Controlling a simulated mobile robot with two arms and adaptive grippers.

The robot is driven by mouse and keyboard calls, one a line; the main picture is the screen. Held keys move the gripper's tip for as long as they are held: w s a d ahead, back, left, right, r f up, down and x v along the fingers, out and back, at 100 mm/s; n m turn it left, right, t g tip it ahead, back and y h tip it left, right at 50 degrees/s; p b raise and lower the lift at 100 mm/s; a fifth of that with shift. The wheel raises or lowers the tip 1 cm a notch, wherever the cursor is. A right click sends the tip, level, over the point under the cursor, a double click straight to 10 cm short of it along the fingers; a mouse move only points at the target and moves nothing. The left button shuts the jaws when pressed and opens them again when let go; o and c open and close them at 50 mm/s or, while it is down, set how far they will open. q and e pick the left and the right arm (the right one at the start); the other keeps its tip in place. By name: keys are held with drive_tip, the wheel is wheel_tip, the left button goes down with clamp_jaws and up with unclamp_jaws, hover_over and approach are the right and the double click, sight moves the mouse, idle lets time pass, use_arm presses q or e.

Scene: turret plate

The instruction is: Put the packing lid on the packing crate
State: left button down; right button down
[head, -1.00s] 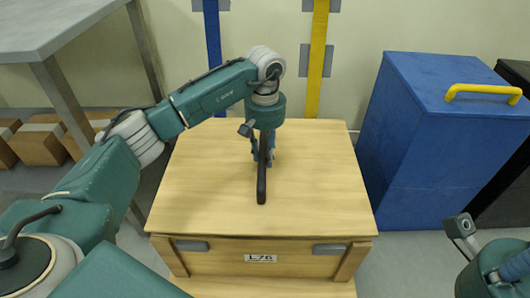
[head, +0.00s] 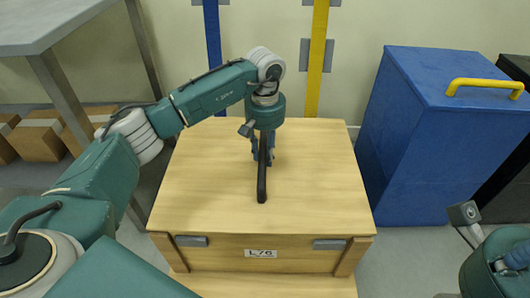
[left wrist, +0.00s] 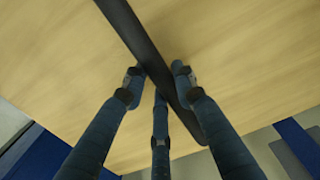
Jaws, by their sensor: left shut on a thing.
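The packing lid (head: 205,175) is a pale wooden board with a long black bar handle (head: 262,190) along its middle. It lies level over the packing crate (head: 220,254), which is wooden with grey clasps and a label reading L76. The lid hides the crate's opening. I cannot tell whether lid and crate touch. My left gripper (head: 263,155) points down and is shut on the handle. In the left wrist view, its fingers (left wrist: 155,85) stand on both sides of the handle (left wrist: 150,62).
A blue bin (head: 425,140) with a yellow handle (head: 485,86) stands to the right of the crate. A grey table (head: 50,30) is at the upper left, with cardboard boxes (head: 40,135) beneath it. The wall is close behind the crate.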

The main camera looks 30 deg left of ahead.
use_arm(q)
drive_tip(key=shift+w, duration=0.1)
drive_tip(key=c, duration=1.3)
unclamp_jaws()
drive_tip(key=shift+s+f, duration=0.2)
drive_tip(key=shift+f, duration=0.1)
wheel_tip(320, 180, up, 12)
drive_tip(key=shift+r, duration=0.25)
drive_tip(key=shift+f, duration=0.1)
